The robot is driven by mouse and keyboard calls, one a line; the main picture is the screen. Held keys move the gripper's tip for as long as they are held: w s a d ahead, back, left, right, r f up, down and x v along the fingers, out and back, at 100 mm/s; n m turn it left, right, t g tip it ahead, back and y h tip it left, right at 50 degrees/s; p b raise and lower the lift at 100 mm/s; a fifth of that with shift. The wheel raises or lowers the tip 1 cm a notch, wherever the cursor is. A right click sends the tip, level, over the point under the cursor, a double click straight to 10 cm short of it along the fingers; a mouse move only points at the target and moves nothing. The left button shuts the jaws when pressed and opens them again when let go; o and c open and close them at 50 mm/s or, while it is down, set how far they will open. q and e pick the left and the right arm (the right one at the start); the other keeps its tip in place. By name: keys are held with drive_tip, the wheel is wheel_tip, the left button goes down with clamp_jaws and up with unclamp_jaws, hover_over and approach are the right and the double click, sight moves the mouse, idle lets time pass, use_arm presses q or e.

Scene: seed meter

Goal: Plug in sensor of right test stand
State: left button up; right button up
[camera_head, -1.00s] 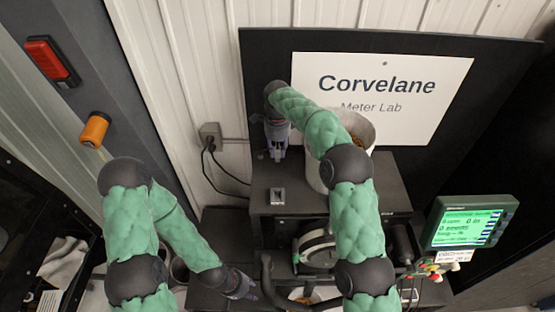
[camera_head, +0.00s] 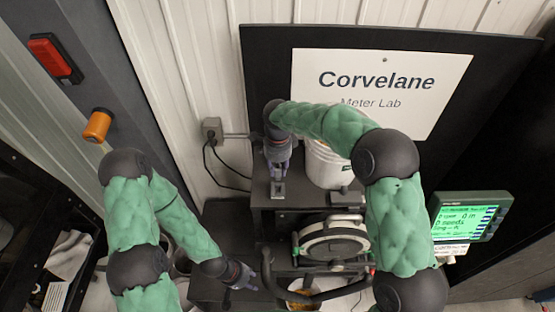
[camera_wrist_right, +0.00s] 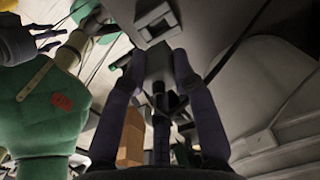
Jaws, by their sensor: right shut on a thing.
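The test stand (camera_head: 305,200) is a dark box structure with a white, round seed meter (camera_head: 332,240) on its front. A small grey socket block (camera_head: 277,190) sits on its top left. My right gripper (camera_head: 279,178) points down at this block. In the right wrist view, my right gripper (camera_wrist_right: 160,75) is shut on a grey connector (camera_wrist_right: 158,64) with a dark cable below it. The socket block (camera_wrist_right: 158,22) lies just beyond the fingertips; whether connector and socket touch is unclear. My left gripper (camera_head: 240,276) is low, left of the meter; its fingers are too small to read.
A white bucket (camera_head: 327,165) stands right of my right gripper on the stand. A lit green monitor (camera_head: 465,220) is at the right. A wall outlet (camera_head: 212,130) with black cords is behind at the left. A dark curved tube (camera_head: 268,275) runs before the meter.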

sight(278, 178)
drive_tip(key=shift+f+b, duration=1.1)
drive_tip(key=shift+f, duration=1.6)
drive_tip(key=shift+f+b, duration=0.9)
drive_tip(key=shift+f, duration=0.1)
drive_tip(key=shift+f+b, duration=0.5)
drive_tip(key=shift+b, duration=0.25)
drive_tip(key=o, duration=1.1)
drive_tip(key=shift+c, duration=0.2)
drive_tip(key=shift+s, duration=0.1)
drive_tip(key=shift+r, duration=0.1)
wheel_tip(278, 178, up, 12)
drive_tip(key=shift+f, duration=0.1)
